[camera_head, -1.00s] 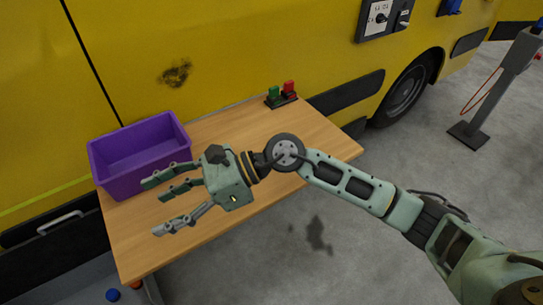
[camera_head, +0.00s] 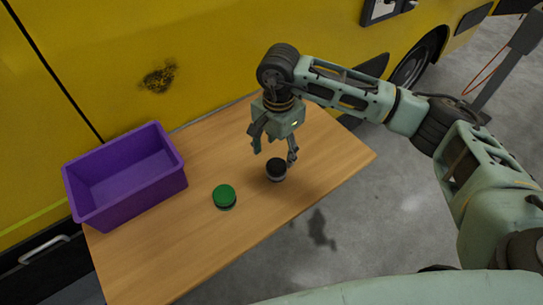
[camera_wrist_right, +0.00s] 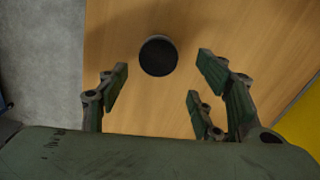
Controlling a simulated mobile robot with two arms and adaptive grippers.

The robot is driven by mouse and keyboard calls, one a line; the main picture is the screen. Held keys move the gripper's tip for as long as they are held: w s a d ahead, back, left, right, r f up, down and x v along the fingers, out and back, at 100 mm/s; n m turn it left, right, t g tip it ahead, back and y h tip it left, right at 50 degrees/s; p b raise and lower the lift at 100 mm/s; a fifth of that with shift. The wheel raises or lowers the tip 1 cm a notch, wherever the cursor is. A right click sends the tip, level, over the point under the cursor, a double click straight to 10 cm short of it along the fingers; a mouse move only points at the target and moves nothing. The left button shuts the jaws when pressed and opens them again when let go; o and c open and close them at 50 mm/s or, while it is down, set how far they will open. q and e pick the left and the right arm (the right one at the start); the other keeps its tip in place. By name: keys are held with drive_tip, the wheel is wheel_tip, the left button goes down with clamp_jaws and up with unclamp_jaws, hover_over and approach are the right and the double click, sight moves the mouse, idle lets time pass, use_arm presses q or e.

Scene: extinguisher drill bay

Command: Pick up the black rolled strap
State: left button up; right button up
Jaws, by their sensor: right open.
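The black rolled strap (camera_head: 276,169) is a short upright cylinder with a dark top and greyer side. It stands on the right half of the wooden table (camera_head: 150,255). In the right wrist view the strap (camera_wrist_right: 158,56) appears as a dark disc just beyond the fingertips, between the two sides of the gripper. My right gripper (camera_head: 274,157) points down over the strap, with its fingers spread open and empty. The same gripper (camera_wrist_right: 164,76) shows three open fingers in the wrist view. I cannot tell whether any finger touches the strap. My left gripper is not in view.
A green-topped round item (camera_head: 224,196) stands left of the strap. A purple bin (camera_head: 130,197) sits at the table's left end. The yellow vehicle (camera_head: 215,55) rises right behind the table. The table's front middle and left are clear.

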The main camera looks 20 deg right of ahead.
sight(277, 166)
drive_tip(key=shift+s+f, duration=0.25)
drive_tip(key=shift+f, duration=0.2)
drive_tip(key=shift+s+f+p, duration=0.4)
drive_tip(key=shift+f+p, duration=0.25)
drive_tip(key=shift+f, duration=0.05)
wheel_tip(277, 166, down, 2)
drive_tip(key=shift+f+p, duration=0.25)
drive_tip(key=shift+p, duration=0.5)
drive_tip(key=shift+w+f, duration=0.2)
drive_tip(key=shift+f, duration=0.9)
drive_tip(key=c, duration=1)
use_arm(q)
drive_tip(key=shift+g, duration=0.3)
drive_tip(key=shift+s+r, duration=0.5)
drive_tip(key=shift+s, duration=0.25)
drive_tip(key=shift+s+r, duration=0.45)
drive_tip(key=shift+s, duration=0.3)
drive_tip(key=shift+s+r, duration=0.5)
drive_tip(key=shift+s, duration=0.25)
use_arm(e)
drive_tip(key=c, duration=0.4)
